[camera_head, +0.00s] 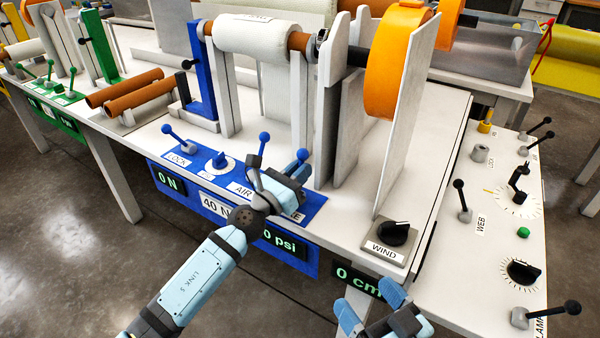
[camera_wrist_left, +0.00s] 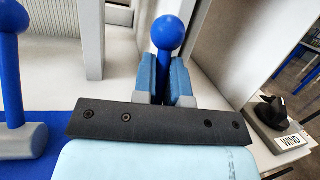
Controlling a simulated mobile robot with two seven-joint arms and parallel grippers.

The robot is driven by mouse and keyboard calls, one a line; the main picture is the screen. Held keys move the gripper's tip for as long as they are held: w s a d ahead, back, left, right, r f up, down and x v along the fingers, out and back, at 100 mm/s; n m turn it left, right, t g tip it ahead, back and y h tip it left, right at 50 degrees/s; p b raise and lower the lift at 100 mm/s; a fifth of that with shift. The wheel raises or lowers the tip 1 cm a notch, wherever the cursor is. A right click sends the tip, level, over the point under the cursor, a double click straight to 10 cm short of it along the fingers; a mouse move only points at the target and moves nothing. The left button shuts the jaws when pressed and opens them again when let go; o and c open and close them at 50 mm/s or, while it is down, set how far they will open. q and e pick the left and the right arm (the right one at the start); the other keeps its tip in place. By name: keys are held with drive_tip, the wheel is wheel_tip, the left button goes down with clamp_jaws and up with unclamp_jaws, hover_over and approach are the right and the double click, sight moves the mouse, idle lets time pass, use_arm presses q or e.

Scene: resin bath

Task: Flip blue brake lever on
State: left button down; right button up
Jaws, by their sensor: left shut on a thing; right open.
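The blue brake lever shows its round blue knob (camera_head: 302,155) at the right end of the blue control panel (camera_head: 215,170); in the left wrist view the knob (camera_wrist_left: 167,33) stands up between the fingers. My left gripper (camera_head: 296,172) is shut on the lever just below the knob. The lever's base and most of its label are hidden by the gripper; only a final "E" shows. My right gripper (camera_head: 372,308) is open and empty, low in the head view in front of the bench.
A blue AIR lever (camera_head: 264,138) stands just left of my left gripper, with a blue knob (camera_head: 220,160) and LOCK lever (camera_head: 168,130) further left. A grey upright plate (camera_head: 345,130) rises close behind. The WIND dial (camera_head: 396,234) is to the right.

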use_arm(q)
drive_tip(key=c, duration=1.2)
unclamp_jaws()
drive_tip(key=shift+o, duration=0.2)
drive_tip(key=v, duration=0.9)
drive_tip(key=shift+f, duration=0.1)
drive_tip(key=shift+b+v, duration=0.6)
drive_tip(key=shift+v, duration=1.75)
use_arm(e)
drive_tip(key=shift+s+a+r+t+y, duration=0.1)
drive_tip(key=shift+a+r+t+y, duration=0.15)
drive_tip(key=shift+r, duration=0.4)
drive_tip(key=shift+a+r+t+y, duration=0.1)
drive_tip(key=shift+r+t+y, duration=0.15)
drive_tip(key=shift+r, duration=0.35)
drive_tip(key=shift+c, duration=0.2)
